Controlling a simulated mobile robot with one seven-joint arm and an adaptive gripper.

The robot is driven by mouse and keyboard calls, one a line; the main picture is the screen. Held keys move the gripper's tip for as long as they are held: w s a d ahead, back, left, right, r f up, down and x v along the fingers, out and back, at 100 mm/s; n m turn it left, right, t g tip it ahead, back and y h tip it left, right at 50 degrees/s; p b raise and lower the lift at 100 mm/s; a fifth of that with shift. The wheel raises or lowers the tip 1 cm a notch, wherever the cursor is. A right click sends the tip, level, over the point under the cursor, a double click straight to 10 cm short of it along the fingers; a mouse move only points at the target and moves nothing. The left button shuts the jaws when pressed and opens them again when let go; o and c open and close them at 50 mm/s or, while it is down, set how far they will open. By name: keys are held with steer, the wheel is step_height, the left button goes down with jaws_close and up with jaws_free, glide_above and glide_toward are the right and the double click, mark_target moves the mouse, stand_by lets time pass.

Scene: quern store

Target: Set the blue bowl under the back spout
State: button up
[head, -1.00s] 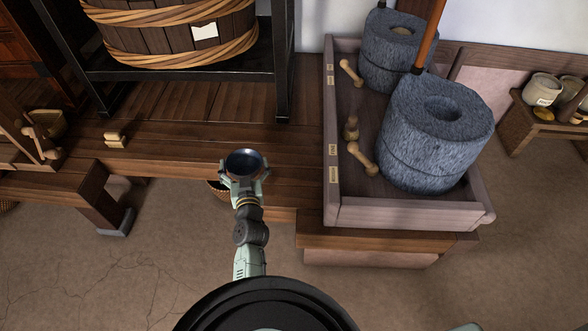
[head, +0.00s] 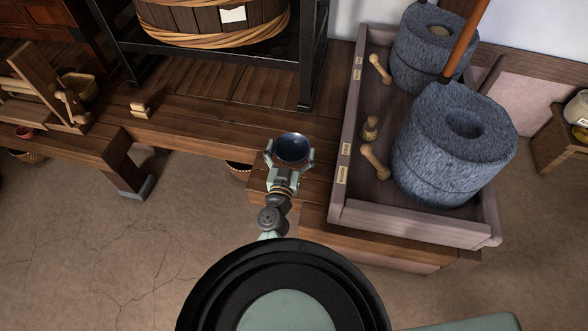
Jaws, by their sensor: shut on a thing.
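The dark blue bowl (head: 292,149) is upright in my gripper (head: 289,166). The fingers are shut on it from the near side. It is held over the wooden bench, just left of a trough (head: 414,225) holding two grey stone querns. The back quern (head: 433,50) stands near the wall, and the front quern (head: 455,150) is larger in view. Pale tags (head: 341,175) mark the trough's left wall. I cannot make out either spout clearly; the height of the bowl above the bench is hard to tell.
A black metal rack (head: 215,56) with a wooden tub (head: 190,18) stands on the bench (head: 215,125) at the back left, its right post near the trough. Wooden pegs (head: 374,162) lie inside the trough. A wooden stick rises from the front quern. Bench planks left of the bowl are clear.

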step_height(320, 180, down, 9)
steer(key=b, duration=0.5)
steer(key=shift+r, duration=0.2)
steer(key=shift+f, duration=0.1)
steer(key=o, duration=0.8)
steer(key=shift+f, duration=0.15)
steer(key=shift+o, duration=0.8)
